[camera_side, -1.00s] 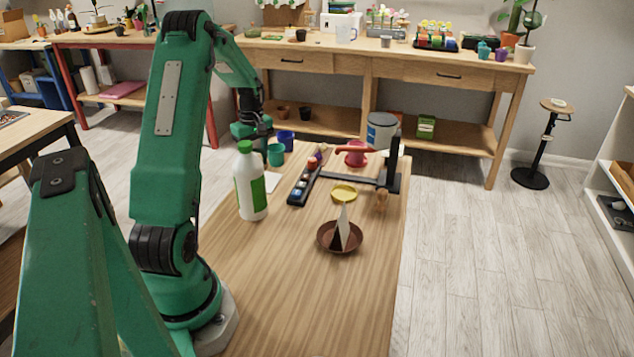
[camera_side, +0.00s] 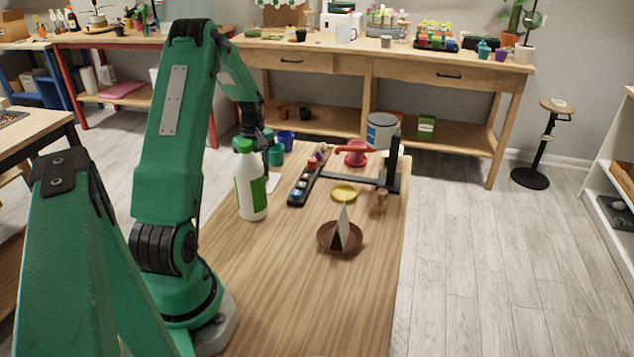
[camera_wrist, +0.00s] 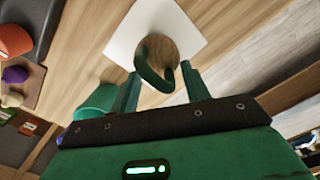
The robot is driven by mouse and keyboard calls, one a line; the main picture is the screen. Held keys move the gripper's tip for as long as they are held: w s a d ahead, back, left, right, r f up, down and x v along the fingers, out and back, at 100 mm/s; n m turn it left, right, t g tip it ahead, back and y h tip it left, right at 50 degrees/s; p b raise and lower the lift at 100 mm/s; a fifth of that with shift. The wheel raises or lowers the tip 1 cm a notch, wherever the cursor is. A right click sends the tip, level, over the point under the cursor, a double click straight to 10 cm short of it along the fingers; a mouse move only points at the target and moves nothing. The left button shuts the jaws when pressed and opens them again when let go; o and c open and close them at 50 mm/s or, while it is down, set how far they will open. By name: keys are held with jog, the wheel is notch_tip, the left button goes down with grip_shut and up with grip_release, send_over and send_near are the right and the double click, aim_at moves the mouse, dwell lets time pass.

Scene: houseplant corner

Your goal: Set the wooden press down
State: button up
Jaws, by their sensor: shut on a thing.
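The wooden press (camera_wrist: 163,45) shows in the wrist view as a round wooden top between my fingertips, with a dark green curved piece across it. My gripper (camera_wrist: 160,88) is shut on it. The press lies over a white square sheet (camera_wrist: 125,40) in that view; I cannot tell whether it touches the sheet. In the side view my gripper (camera_side: 262,142) is low behind the white bottle (camera_side: 250,185), which hides the press. Part of the white sheet (camera_side: 272,182) shows to the right of the bottle.
Teal (camera_side: 276,155) and blue (camera_side: 286,138) cups stand close to my gripper. A dark tray (camera_side: 302,188) of small items lies to the right. The table's front is clear.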

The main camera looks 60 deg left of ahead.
jog(key=o, duration=1)
jog(key=shift+f, duration=0.1)
jog(key=shift+o, duration=0.2)
jog(key=shift+r, duration=0.2)
notch_tip(320, 180, up, 12)
